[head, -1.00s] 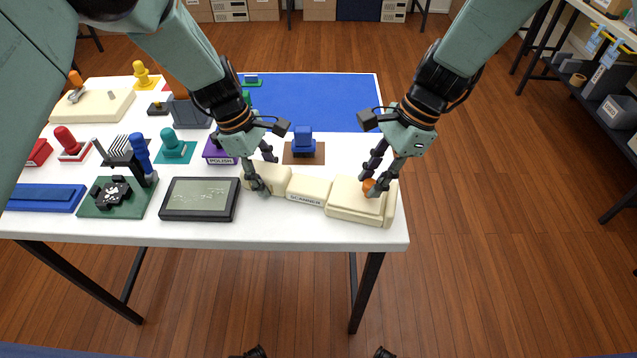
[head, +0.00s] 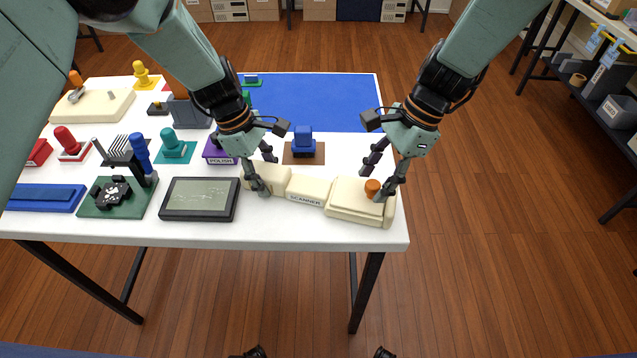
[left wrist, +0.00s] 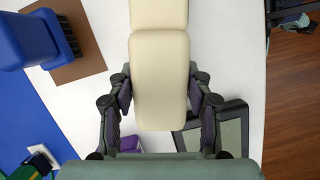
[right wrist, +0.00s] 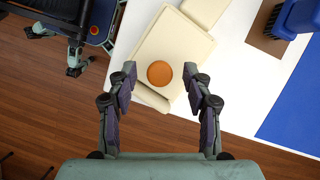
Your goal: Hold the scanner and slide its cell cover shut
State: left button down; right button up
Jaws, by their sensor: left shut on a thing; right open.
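The cream scanner (head: 308,190) lies near the table's front right edge, its label facing front. My left gripper (head: 266,175) is shut on the scanner's left block, with a finger on each side; the left wrist view shows this block (left wrist: 160,75) between the fingers. The cell cover (head: 345,197) is at the right end and carries an orange knob (head: 372,188). My right gripper (head: 373,182) is open around the knob; in the right wrist view the knob (right wrist: 160,73) stands clear of both fingers. The cover sits close to a raised end lip (right wrist: 150,97); any gap is too small to tell.
A dark-framed screen device (head: 200,199) lies just left of the scanner. A blue brush on a brown pad (head: 303,150) and a purple polish block (head: 218,152) stand behind it. A blue mat (head: 335,100) covers the back right. The table's right edge is near the scanner.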

jog(key=v, duration=1.2)
jog(key=shift+a, duration=0.1)
pick_arm(q)
jog(key=shift+c, duration=2.4)
grip_release()
jog(key=shift+r, duration=0.1)
jog(key=shift+v, duration=3.75)
jog(key=v, duration=1.2)
jog(key=shift+w+a, duration=0.1)
